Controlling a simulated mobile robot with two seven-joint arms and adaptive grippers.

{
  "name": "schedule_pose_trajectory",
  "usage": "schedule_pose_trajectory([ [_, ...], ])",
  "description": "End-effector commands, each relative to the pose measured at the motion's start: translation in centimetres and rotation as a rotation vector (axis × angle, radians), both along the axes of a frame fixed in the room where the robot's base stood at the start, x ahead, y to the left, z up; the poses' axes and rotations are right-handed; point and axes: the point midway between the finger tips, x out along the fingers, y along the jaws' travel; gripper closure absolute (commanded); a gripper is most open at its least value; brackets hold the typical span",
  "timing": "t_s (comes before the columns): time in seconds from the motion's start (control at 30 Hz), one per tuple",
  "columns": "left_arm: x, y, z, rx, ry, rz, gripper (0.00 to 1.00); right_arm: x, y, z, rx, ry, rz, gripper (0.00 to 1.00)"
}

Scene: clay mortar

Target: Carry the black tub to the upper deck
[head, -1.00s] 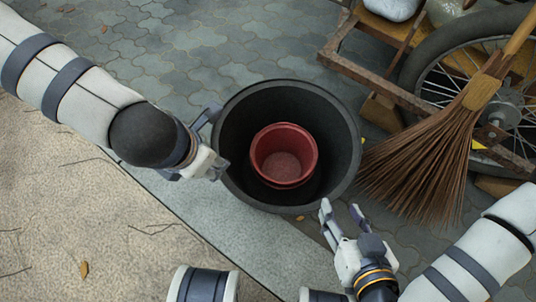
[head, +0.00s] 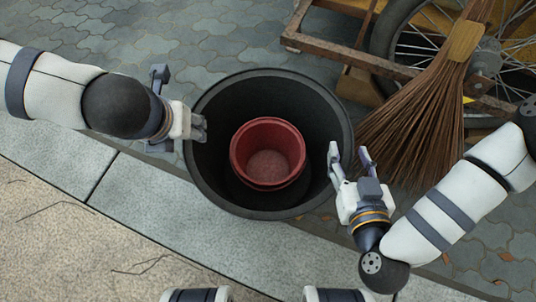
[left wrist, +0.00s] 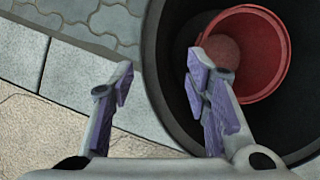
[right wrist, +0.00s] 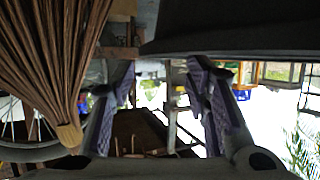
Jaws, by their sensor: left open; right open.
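The black tub (head: 335,107) stands upright on the paving in the middle of the head view, with a red bucket (head: 268,150) inside it. My left gripper (head: 186,120) is open at the tub's left rim. In the left wrist view its fingers lie either side of the rim line, one over the paving and one over the tub's inside. My right gripper (head: 350,155) is open by the tub's right rim. In the right wrist view the dark tub (right wrist: 230,38) fills the top, above the open fingers. I cannot make out the upper deck for certain.
A broom (head: 415,125) leans at the right, close to the tub and my right gripper. Behind it are a spoked wheel (head: 385,40) and a rusty cart frame (head: 370,62). A pale kerb (head: 150,200) runs along the front left. Paving at the upper left is clear.

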Motion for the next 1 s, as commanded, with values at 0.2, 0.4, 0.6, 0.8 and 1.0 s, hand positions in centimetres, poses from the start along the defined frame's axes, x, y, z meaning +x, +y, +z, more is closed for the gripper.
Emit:
schedule_pose_trajectory([
  [0.2,1.6,0.0,-4.0,0.001,0.002,-0.001,0.57,4.0,-0.1,-1.6,0.000,-0.002,-0.002,0.57],
  [0.4,2.6,0.0,-6.4,0.001,0.001,-0.002,0.57,6.4,0.0,-2.6,0.001,-0.001,-0.001,0.57],
  [0.6,2.9,0.0,-7.1,0.000,0.000,-0.003,0.57,7.0,0.0,-2.9,0.001,0.000,0.000,0.57],
  [0.8,2.9,0.0,-7.0,0.000,0.000,-0.003,0.57,7.0,0.0,-2.9,0.001,0.001,0.000,0.57],
  [1.0,2.9,0.0,-7.0,0.000,0.000,-0.002,1.00,7.0,0.0,-2.9,0.001,0.001,0.000,1.00],
])
